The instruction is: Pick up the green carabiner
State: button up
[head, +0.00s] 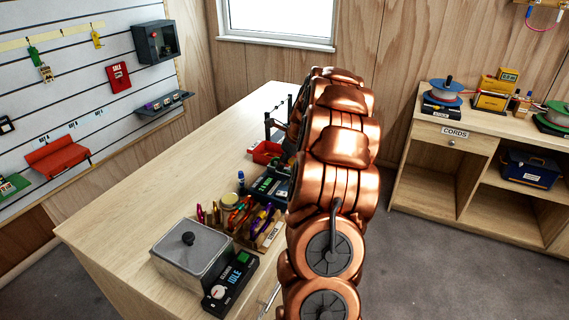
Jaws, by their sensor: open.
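I cannot single out a green carabiner for certain. A wooden rack (266,238) on the bench holds several small coloured pieces, purple, orange, red and some green, too small to tell apart. A small green item (33,54) hangs on the wall panel at the upper left; its kind is unclear. My copper arm rises across the middle of the view and hides part of the bench. My gripper does not show; it seems to be hidden behind the arm.
The wooden bench (130,215) has clear room on its left. A grey lidded box (190,255) and a device reading IDLE (230,285) stand at the near edge. A red tray (265,152) and dark posts (268,126) stand farther back. A cabinet (440,150) is at right.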

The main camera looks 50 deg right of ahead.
grip_shut()
dwell(0.3)
dwell(0.4)
notch_tip(320, 180, up, 9)
jog(key=b, duration=0.3)
jog(key=shift+f, duration=0.15)
jog(key=shift+r, duration=0.65)
jog(key=c, duration=0.7)
grip_release()
grip_shut()
